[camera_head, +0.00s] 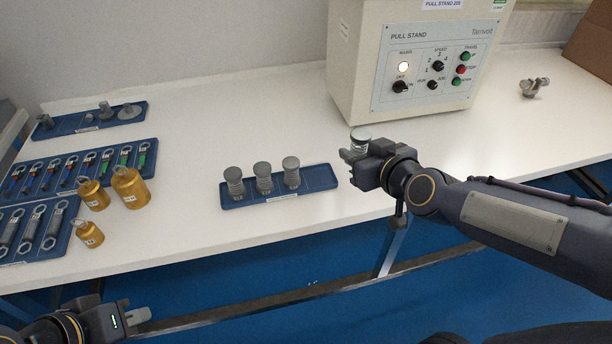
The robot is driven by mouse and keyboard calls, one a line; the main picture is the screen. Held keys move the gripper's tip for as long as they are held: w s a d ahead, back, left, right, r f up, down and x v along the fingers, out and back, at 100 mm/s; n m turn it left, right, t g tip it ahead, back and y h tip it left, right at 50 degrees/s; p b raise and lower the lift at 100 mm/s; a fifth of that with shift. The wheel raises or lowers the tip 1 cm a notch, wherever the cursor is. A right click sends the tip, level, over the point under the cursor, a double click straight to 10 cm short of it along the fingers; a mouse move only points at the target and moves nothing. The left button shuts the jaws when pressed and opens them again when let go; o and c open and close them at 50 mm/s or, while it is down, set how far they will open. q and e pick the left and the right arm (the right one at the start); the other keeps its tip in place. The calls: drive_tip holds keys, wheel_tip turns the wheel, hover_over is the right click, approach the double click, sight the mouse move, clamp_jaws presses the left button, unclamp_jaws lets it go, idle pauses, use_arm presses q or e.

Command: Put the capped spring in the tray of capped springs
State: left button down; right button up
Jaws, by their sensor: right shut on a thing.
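A capped spring (360,137) with a grey cap shows at the fingers of my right gripper (352,152). The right gripper is shut on it, and its fingers hide the lower part. It is to the right of the blue tray of capped springs (319,178), apart from it. Three capped springs (264,178) stand upright in that tray, and the tray's right end is bare. My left gripper (135,318) is at the bottom left, off the table's front edge; the picture does not show clearly whether its fingers are apart.
The pull stand (405,60) stands at the back. Several brass weights (128,188) stand left of the tray. More blue trays (75,170) with hooked parts and fixtures lie at the left. A metal clamp (534,87) lies far right. The table between tray and pull stand is clear.

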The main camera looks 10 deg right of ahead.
drive_tip(key=w+a+f, duration=0.2)
drive_tip(key=w+a, duration=0.1)
drive_tip(key=w, duration=0.1)
drive_tip(key=b, duration=0.3)
hover_over(316, 180)
drive_tip(key=s+d, duration=0.1)
wheel_tip(316, 180, down, 5)
drive_tip(key=shift+r, duration=0.1)
drive_tip(key=shift+w+a+f, duration=0.25)
drive_tip(key=shift+w+f, duration=0.1)
drive_tip(key=shift+w+a+f, duration=0.1)
drive_tip(key=shift+f, duration=0.1)
drive_tip(key=shift+w+a+f+b, duration=0.1)
drive_tip(key=shift+f+b, duration=0.85)
drive_tip(key=shift+f, duration=0.6)
drive_tip(key=shift+f, duration=0.2)
drive_tip(key=o, duration=0.7)
